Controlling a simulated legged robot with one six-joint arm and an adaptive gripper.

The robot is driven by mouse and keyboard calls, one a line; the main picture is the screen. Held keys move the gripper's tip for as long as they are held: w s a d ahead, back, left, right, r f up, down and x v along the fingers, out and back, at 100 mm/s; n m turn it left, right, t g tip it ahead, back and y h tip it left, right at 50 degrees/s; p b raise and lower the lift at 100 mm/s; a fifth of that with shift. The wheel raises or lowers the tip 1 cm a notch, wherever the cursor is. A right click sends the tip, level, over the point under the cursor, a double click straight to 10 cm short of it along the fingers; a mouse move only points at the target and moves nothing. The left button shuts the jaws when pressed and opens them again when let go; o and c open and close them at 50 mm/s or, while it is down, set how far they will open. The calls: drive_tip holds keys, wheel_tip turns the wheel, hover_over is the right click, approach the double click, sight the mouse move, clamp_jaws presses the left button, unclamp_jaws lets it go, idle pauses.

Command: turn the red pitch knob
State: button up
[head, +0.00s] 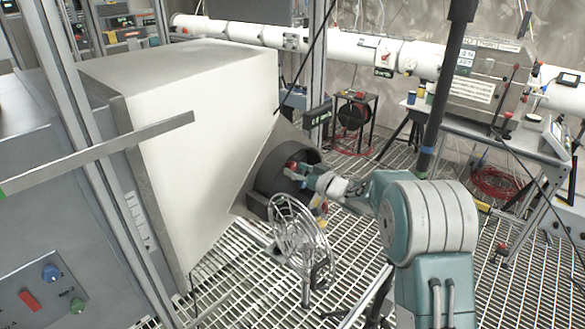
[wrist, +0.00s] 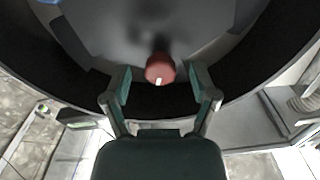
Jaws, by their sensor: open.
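The red knob (wrist: 160,68) sits inside a dark round housing in the wrist view. It has a small white mark on its near edge. My gripper (wrist: 160,82) is open, with one finger on each side of the knob and a gap showing on both sides. In the head view my gripper (head: 300,172) reaches into the mouth of the dark round housing (head: 268,178). The red knob shows there only as a small red spot (head: 292,166) by the fingers, partly hidden by them.
A large white cabinet (head: 195,130) stands left of the housing. A wire wheel (head: 298,235) stands in front of it, below my arm. A workbench (head: 530,140) with a metal box is at the right. The grated floor (head: 235,280) is partly clear.

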drive_tip(key=shift+w+a, duration=0.45)
drive_tip(key=shift+a, duration=0.15)
clamp_jaws()
drive_tip(key=shift+d+n, duration=0.1)
drive_tip(key=shift+n, duration=0.3)
drive_tip(key=n, duration=0.3)
drive_tip(key=shift+n, duration=2.5)
